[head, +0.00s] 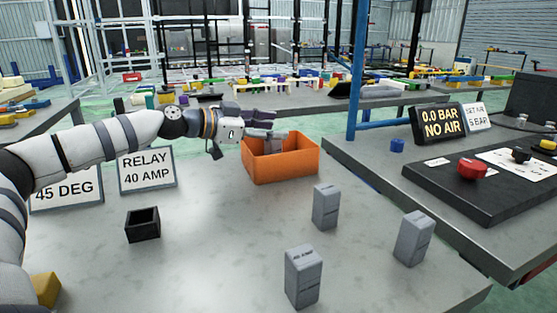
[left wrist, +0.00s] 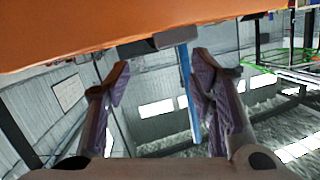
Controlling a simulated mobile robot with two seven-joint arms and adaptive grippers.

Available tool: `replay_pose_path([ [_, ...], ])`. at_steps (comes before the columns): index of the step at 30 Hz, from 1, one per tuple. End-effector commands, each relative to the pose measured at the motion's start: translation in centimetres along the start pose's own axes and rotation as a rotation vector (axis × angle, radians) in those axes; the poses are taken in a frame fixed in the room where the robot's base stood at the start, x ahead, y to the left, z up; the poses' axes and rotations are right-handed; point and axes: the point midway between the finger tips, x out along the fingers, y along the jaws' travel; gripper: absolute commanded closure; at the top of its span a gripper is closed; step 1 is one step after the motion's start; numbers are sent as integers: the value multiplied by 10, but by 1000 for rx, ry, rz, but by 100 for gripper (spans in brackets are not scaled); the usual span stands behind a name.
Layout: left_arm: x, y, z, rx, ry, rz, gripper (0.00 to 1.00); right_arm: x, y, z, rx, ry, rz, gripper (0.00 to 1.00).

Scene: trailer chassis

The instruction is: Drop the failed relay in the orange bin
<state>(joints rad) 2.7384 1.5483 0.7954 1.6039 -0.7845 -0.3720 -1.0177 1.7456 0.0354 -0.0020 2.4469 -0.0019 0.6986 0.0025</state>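My left gripper (head: 264,121) is over the orange bin (head: 285,167), its fingers pointing into the space above it. In the head view a grey shape, apparently this relay (head: 273,144), hangs below the fingers, partly inside the bin. My right gripper is in neither view.
A black, open-topped socket (head: 142,225) stands empty on the table at left. Several grey relays, one at the front (head: 303,277), stand upright right of it. Signs, including the relay sign (head: 147,170), stand behind the socket. A panel with a red knob (head: 472,169) is on the right table.

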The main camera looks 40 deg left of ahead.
Motion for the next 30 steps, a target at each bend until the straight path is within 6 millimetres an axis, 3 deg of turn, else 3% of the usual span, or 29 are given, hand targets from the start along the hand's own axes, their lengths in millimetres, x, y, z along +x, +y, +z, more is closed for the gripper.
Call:
replay_pose_path([
  [8,0,0,-2,0,0,1,49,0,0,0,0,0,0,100],
  [21,-20,-20,-88,2,1,0,49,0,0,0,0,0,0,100],
  [30,-22,-22,-95,-1,-1,0,49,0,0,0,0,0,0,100],
])
